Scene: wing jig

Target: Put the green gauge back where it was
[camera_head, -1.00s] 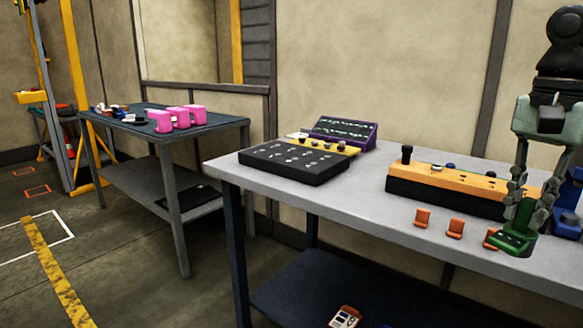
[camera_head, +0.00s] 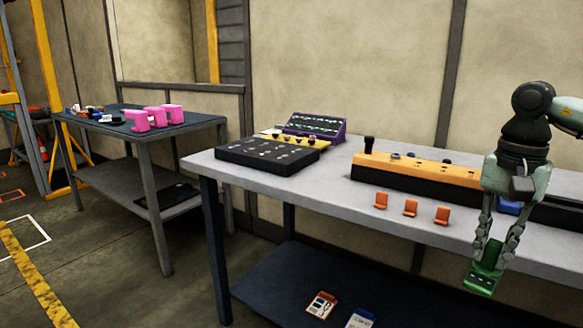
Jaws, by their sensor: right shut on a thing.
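The green gauge (camera_head: 482,283) is in my right gripper (camera_head: 488,262), whose fingers point down and are shut on it. The gauge hangs tilted and overlaps the front edge of the grey table (camera_head: 330,190) in the picture. I cannot tell its exact height or distance from that edge. The fingers hide part of its upper portion. My left gripper is not in view.
Three orange pieces (camera_head: 410,208) stand left of the gauge, before a long orange-topped block (camera_head: 420,168). A black slotted tray (camera_head: 268,157) and a purple rack (camera_head: 315,128) are farther left. Part of a blue thing (camera_head: 508,208) shows behind my gripper. Bare tabletop lies between tray and orange pieces.

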